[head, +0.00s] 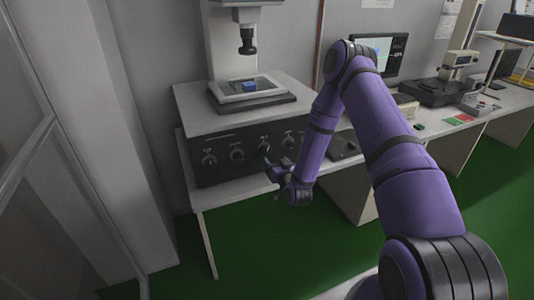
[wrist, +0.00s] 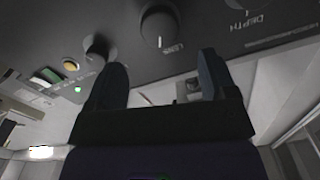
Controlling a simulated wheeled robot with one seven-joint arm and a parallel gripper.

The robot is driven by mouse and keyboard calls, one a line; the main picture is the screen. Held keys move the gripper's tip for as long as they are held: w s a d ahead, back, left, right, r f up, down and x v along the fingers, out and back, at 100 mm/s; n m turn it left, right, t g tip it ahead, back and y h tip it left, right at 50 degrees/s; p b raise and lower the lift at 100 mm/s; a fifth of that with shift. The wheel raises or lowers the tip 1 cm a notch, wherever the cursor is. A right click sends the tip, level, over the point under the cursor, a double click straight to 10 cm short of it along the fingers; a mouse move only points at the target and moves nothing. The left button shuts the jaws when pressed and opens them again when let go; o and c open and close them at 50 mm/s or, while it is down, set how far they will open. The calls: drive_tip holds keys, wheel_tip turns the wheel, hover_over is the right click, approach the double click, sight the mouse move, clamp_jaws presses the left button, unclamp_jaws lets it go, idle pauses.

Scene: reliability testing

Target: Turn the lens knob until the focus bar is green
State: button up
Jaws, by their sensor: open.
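A dark control panel (head: 222,168) with a row of knobs forms the front of the microscope base. In the head view my gripper (head: 276,170) is before the panel's right part. No focus bar is readable.
A blue sample (head: 249,87) lies on the microscope stage under the lens tube (head: 247,42). A monitor (head: 398,55) stands behind my arm. Green floor (head: 250,245) is clear in front.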

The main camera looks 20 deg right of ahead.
sight(266, 152)
drive_tip(key=w, duration=0.7)
drive_tip(key=shift+w, duration=0.3)
drive_tip(key=c, duration=0.9)
